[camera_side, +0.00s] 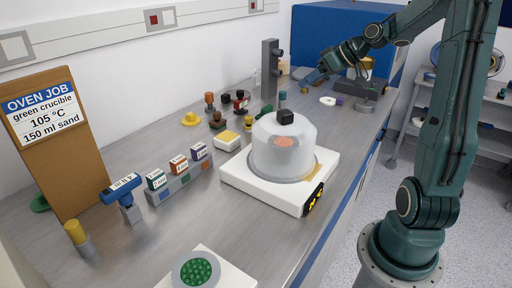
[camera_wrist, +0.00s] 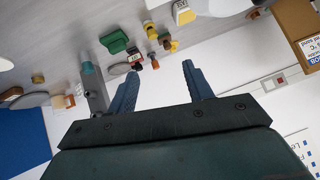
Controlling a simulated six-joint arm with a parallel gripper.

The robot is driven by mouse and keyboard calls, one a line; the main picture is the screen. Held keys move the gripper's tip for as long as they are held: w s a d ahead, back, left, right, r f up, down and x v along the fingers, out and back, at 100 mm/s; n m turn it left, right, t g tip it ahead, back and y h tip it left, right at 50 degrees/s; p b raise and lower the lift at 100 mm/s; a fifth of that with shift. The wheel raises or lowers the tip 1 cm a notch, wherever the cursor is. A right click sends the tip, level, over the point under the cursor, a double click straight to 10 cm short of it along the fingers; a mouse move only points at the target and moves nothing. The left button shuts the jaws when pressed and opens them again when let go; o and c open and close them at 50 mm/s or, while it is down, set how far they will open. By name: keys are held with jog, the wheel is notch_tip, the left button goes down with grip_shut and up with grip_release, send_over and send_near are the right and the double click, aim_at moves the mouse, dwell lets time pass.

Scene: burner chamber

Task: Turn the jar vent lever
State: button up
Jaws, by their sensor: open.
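A clear domed jar (camera_side: 302,140) stands on a white heater base (camera_side: 240,180) in the middle of the bench. A black block-shaped fitting (camera_side: 285,117) sits on the jar's top; I cannot tell if it is the vent lever. Something orange shows through the jar wall. In the side view my gripper (camera_side: 312,78) is up at the back of the bench, well behind the jar and apart from it. In the wrist view my gripper (camera_wrist: 160,72) has its two blue fingers spread with nothing held between them. I cannot identify the jar with certainty in the wrist view.
A grey post (camera_side: 270,70) stands near my gripper at the back. Small coloured items and a yellow-topped white box (camera_side: 228,140) lie left of the jar. A row of labelled blocks (camera_side: 180,178) and a brown sign board (camera_side: 55,145) are front left. Bare bench lies right of the jar.

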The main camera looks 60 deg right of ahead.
jog(key=shift+r, duration=2.5)
jog(key=shift+c, duration=0.2)
jog(key=c, duration=0.4)
jog(key=shift+w+d+f+g, duration=0.15)
jog(key=shift+w+f+g, duration=0.1)
jog(key=shift+f+g, duration=0.15)
grip_shut()
jog(key=shift+w+d+f+m+g+h, duration=0.25)
jog(key=shift+w+f+g, duration=0.3)
jog(key=shift+g, duration=0.45)
jog(key=shift+w+d+f+m+g+h, duration=0.2)
jog(key=shift+w+d+f+g+h, duration=0.15)
jog(key=shift+f+g, duration=0.5)
jog(key=shift+w+d+f+m+g+h, duration=0.2)
jog(key=shift+w+f+g, duration=0.3)
jog(key=shift+g, duration=0.65)
